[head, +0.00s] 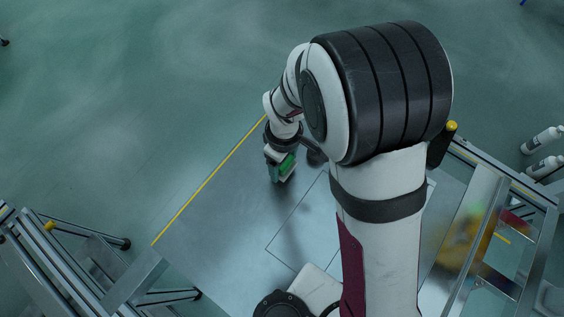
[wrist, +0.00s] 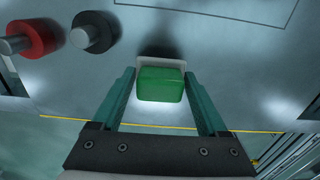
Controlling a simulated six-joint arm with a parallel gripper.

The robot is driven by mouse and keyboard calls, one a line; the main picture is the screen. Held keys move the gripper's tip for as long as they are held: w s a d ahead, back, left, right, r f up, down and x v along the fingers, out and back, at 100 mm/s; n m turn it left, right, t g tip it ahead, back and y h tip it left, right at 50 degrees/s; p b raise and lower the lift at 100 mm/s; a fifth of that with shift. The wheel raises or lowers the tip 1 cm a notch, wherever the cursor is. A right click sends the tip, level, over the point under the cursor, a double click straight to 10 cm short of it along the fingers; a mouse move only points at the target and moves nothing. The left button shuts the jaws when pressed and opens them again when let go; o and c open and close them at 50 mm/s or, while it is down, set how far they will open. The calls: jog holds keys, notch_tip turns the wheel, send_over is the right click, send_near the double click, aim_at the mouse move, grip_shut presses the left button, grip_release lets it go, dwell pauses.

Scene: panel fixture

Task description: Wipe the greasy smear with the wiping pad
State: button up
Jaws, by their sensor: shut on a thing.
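My gripper (head: 279,170) is over the far part of the grey metal panel (head: 225,210). It is shut on the wiping pad (wrist: 160,84), a green block with a pale grey base. The pad sits between the two teal fingers in the wrist view, and its green side also shows at my gripper in the head view (head: 287,164). The pad is at or close to the panel surface; I cannot tell whether it touches. I cannot make out the greasy smear in either view. My arm hides part of the panel in the head view.
A red knob (wrist: 38,40) and a black knob (wrist: 92,32) stand up from the panel left of the pad in the wrist view. A yellow line (head: 208,180) runs along the panel's edge. White bottles (head: 543,140) lie at the far right. The panel left of my arm is clear.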

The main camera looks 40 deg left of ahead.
jog(key=shift+r, duration=2.45)
jog(key=w+d+r+m, duration=1)
jog(key=w+d+r, duration=0.15)
jog(key=d, duration=0.25)
jog(key=w+d+r+m, duration=0.1)
jog(key=d+r+m, duration=0.7)
jog(key=d, duration=0.6)
jog(key=shift+w+r, duration=0.25)
jog(key=shift+r, duration=0.2)
